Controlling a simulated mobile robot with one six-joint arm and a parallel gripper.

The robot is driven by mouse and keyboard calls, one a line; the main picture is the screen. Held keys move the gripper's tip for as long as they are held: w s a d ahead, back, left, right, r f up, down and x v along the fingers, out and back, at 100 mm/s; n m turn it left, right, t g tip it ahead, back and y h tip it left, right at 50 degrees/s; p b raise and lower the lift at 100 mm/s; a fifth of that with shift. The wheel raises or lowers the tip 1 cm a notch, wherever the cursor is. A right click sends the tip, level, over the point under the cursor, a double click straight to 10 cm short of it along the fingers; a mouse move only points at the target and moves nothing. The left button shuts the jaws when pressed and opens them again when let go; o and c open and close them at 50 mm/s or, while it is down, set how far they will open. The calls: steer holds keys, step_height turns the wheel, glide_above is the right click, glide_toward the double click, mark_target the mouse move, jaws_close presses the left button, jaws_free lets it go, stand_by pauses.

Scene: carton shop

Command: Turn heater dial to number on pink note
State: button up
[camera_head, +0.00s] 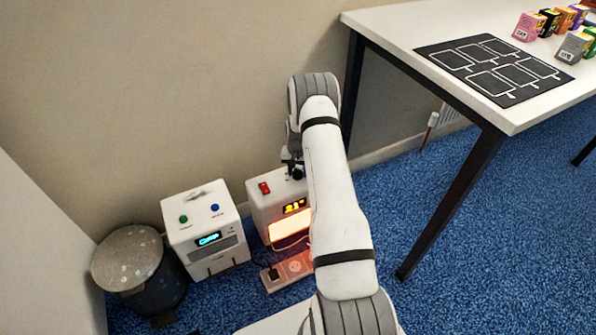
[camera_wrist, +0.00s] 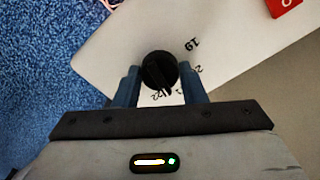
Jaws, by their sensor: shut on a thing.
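The heater (camera_head: 264,211) is a white box on the floor against the wall, with a lit orange front and a display (camera_head: 294,206) that appears to read 21°. Its black round dial (camera_wrist: 159,68) shows in the wrist view, on the white top face among printed numbers; 19 and what looks like 22 are legible, others are partly hidden. My gripper (camera_wrist: 159,84) has its two blue fingers on either side of the dial, shut on it. In the head view my gripper (camera_head: 293,168) is at the heater's top, partly hidden by my arm. No pink note is visible.
A red switch (camera_head: 264,188) is on the heater's top. A white device (camera_head: 206,230) with a blue display and a grey bin (camera_head: 130,268) stand to the left. A power strip (camera_head: 288,271) lies in front. A white table (camera_head: 410,30) with small boxes stands at right.

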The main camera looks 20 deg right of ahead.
mark_target(298, 171)
steer(key=m, duration=0.6)
steer(key=shift+b, duration=0.3)
steer(key=shift+m, duration=0.4)
steer(key=o, duration=1)
steer(key=shift+r, duration=0.1)
step_height(298, 171, up, 8)
steer(key=shift+f+p, duration=0.2)
steer(key=shift+p, duration=0.95)
